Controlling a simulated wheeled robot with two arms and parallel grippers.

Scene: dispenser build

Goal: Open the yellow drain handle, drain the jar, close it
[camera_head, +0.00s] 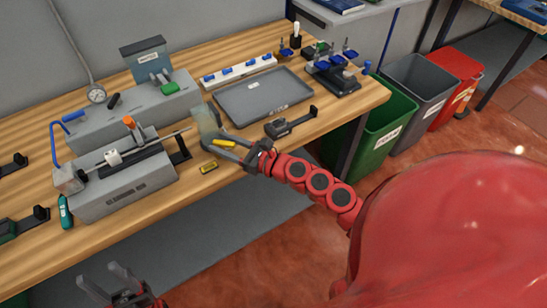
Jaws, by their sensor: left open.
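A pale translucent jar-like piece (208,121) stands near the table's front edge, left of the grey tray; my right gripper partly covers its lower part. Any liquid level in the jar cannot be made out. My left gripper (107,283) is at the bottom left, below and in front of the table, open and empty.
A grey machine (128,185) with a rod and orange knob stands left of the jar. A grey tray (264,97), a white strip (238,70) and a dark fixture (334,79) lie behind and right. Bins, including a green one (385,125), stand right.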

